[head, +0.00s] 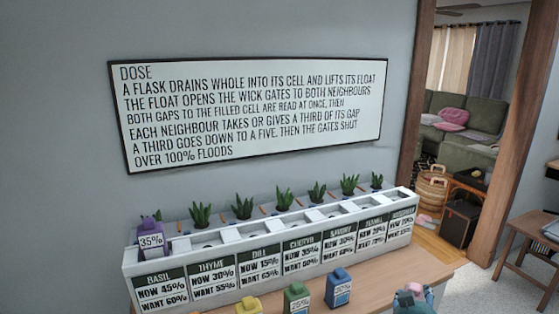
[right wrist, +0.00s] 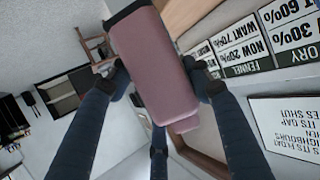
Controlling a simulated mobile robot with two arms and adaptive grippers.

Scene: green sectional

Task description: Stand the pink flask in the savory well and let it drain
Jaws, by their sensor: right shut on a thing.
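The pink flask (right wrist: 150,65) is clamped between the dark blue fingers of my right gripper (right wrist: 158,82) in the right wrist view. My left gripper is out of view.
A purple flask marked 35% (head: 151,237) stands at the basil end. Yellow (head: 248,306), green (head: 297,299) and blue (head: 338,288) flasks stand before the planter (head: 128,258). Several plants rise behind it. A rules sign (head: 250,105) hangs above. A wooden stool (head: 528,240) stands right.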

